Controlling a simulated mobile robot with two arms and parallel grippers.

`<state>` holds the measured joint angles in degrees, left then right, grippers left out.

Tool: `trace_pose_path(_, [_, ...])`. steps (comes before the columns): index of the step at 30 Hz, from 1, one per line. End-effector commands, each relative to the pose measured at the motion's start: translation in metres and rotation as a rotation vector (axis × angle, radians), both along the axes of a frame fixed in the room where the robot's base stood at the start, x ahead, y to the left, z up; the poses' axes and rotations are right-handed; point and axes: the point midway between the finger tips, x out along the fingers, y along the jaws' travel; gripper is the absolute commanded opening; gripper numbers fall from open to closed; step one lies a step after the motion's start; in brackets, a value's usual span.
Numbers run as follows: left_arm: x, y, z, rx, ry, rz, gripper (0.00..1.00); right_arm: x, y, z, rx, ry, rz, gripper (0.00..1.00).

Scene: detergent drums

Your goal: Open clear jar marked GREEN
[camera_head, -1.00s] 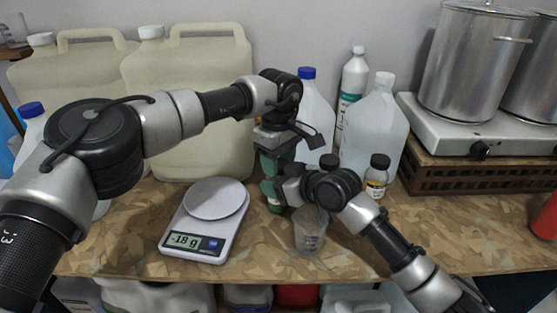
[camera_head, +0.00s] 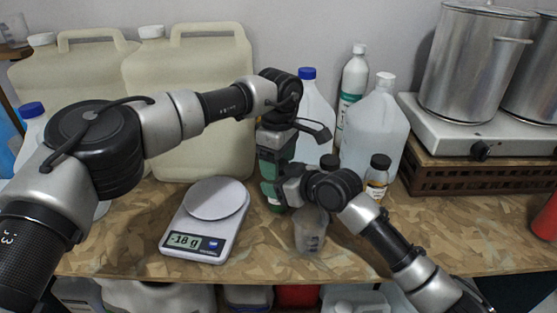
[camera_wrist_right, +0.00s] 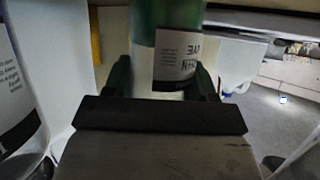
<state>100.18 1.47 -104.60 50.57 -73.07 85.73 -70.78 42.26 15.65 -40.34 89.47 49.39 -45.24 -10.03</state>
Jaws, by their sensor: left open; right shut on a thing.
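The green jar (camera_head: 269,187) stands upright near the middle of the table, partly hidden by my grippers. The right wrist view shows its green upper part (camera_wrist_right: 167,14), a paler lower part and a white printed label (camera_wrist_right: 176,52), only partly legible. My right gripper (camera_head: 284,188) is shut on the jar from the right side; its fingers (camera_wrist_right: 163,84) lie on either side of it in the right wrist view. My left gripper (camera_head: 276,143) is open and points down over the jar's top. The lid is hidden, so I cannot tell whether it is on.
A clear cup (camera_head: 311,232) stands in front of my right gripper. A scale (camera_head: 207,222) is to the left. A brown bottle (camera_head: 377,177), large clear jug (camera_head: 374,128) and cream canisters (camera_head: 190,100) stand behind. A hot plate (camera_head: 480,135) is at right.

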Motion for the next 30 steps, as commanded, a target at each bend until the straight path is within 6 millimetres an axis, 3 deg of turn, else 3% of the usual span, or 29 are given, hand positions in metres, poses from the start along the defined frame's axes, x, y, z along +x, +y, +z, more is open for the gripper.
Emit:
trace_pose_path(9, [0.0, -0.001, 0.038, -0.003, -0.002, 0.0, 0.72, 0.0, 0.0, -0.001, -0.002, 0.001, -0.001, 0.0])
trace_pose_path(13, [0.0, -0.002, 0.047, -0.003, -0.001, -0.015, 0.69, 0.0, 0.0, -0.001, -0.002, 0.001, 0.0, 0.0])
trace_pose_path(21, [0.0, -0.002, 0.073, -0.004, 0.0, -0.245, 0.69, 0.0, 0.0, -0.001, -0.002, 0.001, 0.0, 0.0])
trace_pose_path(25, [0.0, -0.001, 0.072, -0.002, 0.001, -0.298, 0.69, 0.0, 0.0, -0.001, -0.002, 0.001, 0.0, 0.0])
trace_pose_path(30, [-0.001, -0.001, 0.048, -0.002, 0.003, -0.302, 0.69, 0.0, 0.0, -0.001, -0.002, 0.001, 0.0, 0.0])
